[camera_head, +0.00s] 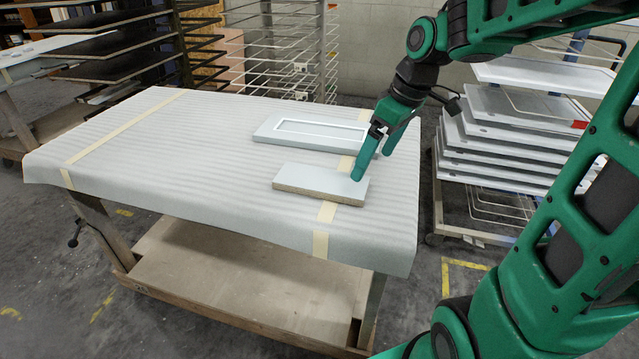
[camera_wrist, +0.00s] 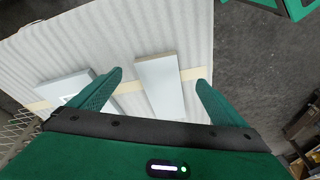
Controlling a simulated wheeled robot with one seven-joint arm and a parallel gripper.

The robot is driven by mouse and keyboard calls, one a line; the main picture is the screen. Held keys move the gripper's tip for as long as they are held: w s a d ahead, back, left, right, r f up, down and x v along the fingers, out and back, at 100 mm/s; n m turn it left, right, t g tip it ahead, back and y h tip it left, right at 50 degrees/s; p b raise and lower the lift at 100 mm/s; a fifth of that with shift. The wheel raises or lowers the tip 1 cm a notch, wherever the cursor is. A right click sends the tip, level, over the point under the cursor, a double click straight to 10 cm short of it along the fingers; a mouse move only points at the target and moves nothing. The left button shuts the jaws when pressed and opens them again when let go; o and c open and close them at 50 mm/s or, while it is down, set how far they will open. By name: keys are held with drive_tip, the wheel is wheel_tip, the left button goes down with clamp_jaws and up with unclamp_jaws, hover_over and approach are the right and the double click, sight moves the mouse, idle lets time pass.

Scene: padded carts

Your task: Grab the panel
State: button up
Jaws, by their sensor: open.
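A plain light panel (camera_head: 320,181) with a tan edge lies flat on the padded cart top, near its front right. A second light panel (camera_head: 300,133) with a white rectangular outline lies just behind it. My gripper (camera_head: 373,163) is open and empty, pointing down over the right end of the plain panel. In the wrist view, the plain panel (camera_wrist: 160,87) shows between the two spread fingers, and the outlined panel (camera_wrist: 68,86) lies left of them, partly hidden by the left finger. I cannot tell how high the fingertips are above the plain panel.
The padded cart (camera_head: 150,150) has free room across its left half. Tan tape strips (camera_head: 323,226) cross the padding. A rack of stacked panels (camera_head: 490,150) stands close on the right. Wire shelving (camera_head: 290,50) stands behind the cart.

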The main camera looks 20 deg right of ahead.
sight(322, 179)
drive_tip(key=w+a+f+n, duration=0.1)
drive_tip(key=w+a, duration=0.1)
drive_tip(key=w+a+f+n+y, duration=0.1)
drive_tip(key=w+a+n, duration=0.1)
drive_tip(key=w+a+f+n, duration=0.1)
drive_tip(key=w+a, duration=0.1)
drive_tip(key=w, duration=0.1)
drive_tip(key=shift+a, duration=0.25)
drive_tip(key=shift+x, duration=3.3)
drive_tip(key=shift+a+r, duration=0.1)
drive_tip(key=shift+a, duration=0.05)
drive_tip(key=c, duration=1.4)
